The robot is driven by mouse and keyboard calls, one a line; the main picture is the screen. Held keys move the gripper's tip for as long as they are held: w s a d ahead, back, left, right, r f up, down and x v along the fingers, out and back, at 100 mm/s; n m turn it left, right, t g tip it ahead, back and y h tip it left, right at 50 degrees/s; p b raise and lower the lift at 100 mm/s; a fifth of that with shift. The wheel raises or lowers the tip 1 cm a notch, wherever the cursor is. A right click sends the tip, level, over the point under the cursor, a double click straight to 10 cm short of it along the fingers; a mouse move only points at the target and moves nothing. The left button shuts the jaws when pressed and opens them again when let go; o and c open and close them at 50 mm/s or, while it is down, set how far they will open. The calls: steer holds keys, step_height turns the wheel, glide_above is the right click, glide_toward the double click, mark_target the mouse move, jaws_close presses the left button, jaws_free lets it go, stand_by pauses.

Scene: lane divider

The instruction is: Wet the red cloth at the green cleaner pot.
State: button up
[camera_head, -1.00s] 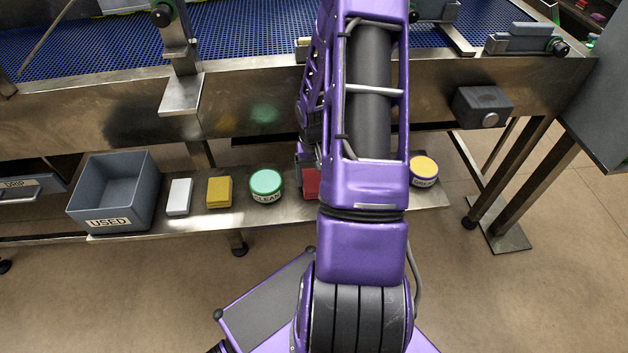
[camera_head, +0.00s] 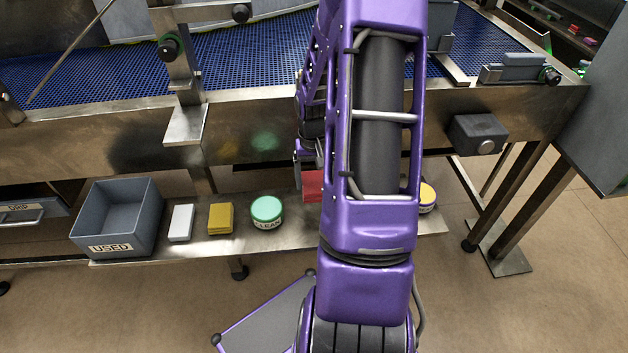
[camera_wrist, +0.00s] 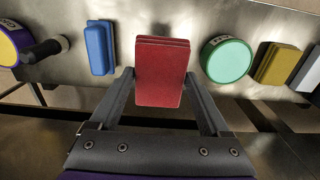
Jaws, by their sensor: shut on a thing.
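The red cloth (camera_wrist: 162,72), a folded stack, is held between the two fingers of my gripper (camera_wrist: 162,95) in the wrist view. My gripper is shut on it. In the head view the red cloth (camera_head: 312,186) shows partly, left of my arm, which hides the rest of the gripper. The green cleaner pot (camera_head: 267,212), labelled CLEAN, stands on the steel shelf to the left of the cloth. In the wrist view the green pot (camera_wrist: 227,59) is to the right of the cloth, apart from it.
The steel shelf (camera_head: 150,250) also holds a grey USED bin (camera_head: 118,205), a white block (camera_head: 181,222), a yellow cloth stack (camera_head: 221,217) and a yellow-topped purple pot (camera_head: 427,195). A blue block (camera_wrist: 100,47) sits beside the red cloth. The conveyor frame (camera_head: 240,130) overhangs behind.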

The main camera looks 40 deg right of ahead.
steer(key=c, duration=0.6)
steer(key=w+a+r, duration=0.1)
steer(key=w+a, duration=0.6)
steer(key=a, duration=0.4)
steer(key=shift+f+b, duration=1.75)
steer(key=shift+f, duration=1.1)
